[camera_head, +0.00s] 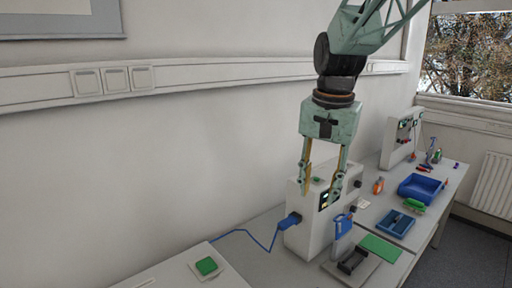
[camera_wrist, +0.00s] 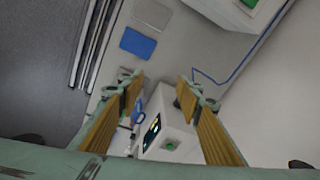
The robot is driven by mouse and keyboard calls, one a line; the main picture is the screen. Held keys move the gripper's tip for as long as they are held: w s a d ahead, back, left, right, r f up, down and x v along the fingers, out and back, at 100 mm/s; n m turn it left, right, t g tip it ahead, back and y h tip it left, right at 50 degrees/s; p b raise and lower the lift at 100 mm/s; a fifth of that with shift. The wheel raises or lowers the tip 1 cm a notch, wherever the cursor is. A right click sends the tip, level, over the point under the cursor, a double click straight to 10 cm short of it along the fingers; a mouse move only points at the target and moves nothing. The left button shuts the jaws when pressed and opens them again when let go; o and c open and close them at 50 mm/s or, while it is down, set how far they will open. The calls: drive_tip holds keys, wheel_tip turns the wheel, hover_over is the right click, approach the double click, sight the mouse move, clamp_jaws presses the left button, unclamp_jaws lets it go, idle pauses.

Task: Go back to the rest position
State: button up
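My gripper (camera_head: 320,190) hangs from the arm above the white battery cycler box (camera_head: 308,232) on the bench. Its two fingers are spread apart, with nothing between them. In the wrist view the open gripper (camera_wrist: 158,92) shows its yellow-brown finger pads, with the white box (camera_wrist: 170,125), its small screen and a green button below and between them. A blue plug with a cable (camera_head: 290,221) sits at the box's left side. Whether the fingertips touch the box cannot be told from the head view.
A blue-handled tool (camera_head: 342,226) stands by a dark holder (camera_head: 353,261) in front of the box. A green mat (camera_head: 380,248), a blue tray (camera_head: 396,223) and a blue bin (camera_head: 420,188) lie to the right. A green block (camera_head: 206,266) is at the front left. The wall is close behind.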

drive_tip(key=s+d+f+n+b, duration=0.1)
drive_tip(key=s+n+b, duration=0.1)
drive_tip(key=s, duration=0.9)
drive_tip(key=s+d+f+n+t+b, duration=0.1)
drive_tip(key=s+d+f+n+b, duration=0.1)
drive_tip(key=s, duration=1)
drive_tip(key=s+d+f+n+t+b, duration=0.1)
drive_tip(key=s+f+n+b, duration=0.1)
drive_tip(key=s, duration=1)
drive_tip(key=shift+d+b, duration=0.35)
drive_tip(key=shift+b, duration=0.05)
drive_tip(key=c, duration=0.4)
